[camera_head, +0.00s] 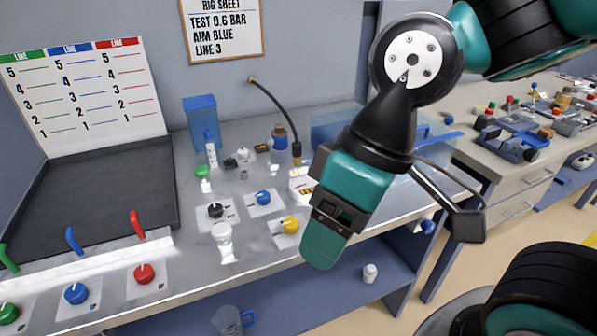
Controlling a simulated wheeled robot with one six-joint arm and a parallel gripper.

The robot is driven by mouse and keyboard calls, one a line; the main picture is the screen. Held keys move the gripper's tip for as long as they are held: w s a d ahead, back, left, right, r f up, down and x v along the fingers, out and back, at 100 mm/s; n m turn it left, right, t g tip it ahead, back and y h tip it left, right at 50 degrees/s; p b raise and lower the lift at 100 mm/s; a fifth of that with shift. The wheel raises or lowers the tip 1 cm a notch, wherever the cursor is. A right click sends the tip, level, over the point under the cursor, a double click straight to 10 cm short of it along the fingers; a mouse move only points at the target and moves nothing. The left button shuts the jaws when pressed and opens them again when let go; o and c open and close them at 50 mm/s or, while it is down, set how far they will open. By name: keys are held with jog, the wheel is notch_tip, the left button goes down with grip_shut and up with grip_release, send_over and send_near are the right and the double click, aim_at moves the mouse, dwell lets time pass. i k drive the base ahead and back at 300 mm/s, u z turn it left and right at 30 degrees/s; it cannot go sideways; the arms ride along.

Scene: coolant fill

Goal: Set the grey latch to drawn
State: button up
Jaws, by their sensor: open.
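I cannot pick out a grey latch for certain in the head view. A pale, whitish-grey fitting (223,238) stands at the bench's front edge, below a black knob (215,210); its details are too small to tell whether it is a latch. My gripper (326,238) hangs in front of the bench's front edge, pointing down, to the right of the yellow knob (290,225). It is open, with nothing seen between its fingers. My gripper and arm hide part of the bench behind them.
A blue knob (263,197) sits behind the yellow one. A black hose (272,95) runs down from the wall. Red, blue and green levers and knobs line the left front, before a dark tray (105,190). A blue clear bin (335,122) stands behind my arm.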

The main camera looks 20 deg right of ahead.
aim_at(270, 142)
jog(key=u, duration=0.05)
jog(key=k, duration=0.5)
jog(key=z, duration=0.55)
jog(key=i, duration=1.9)
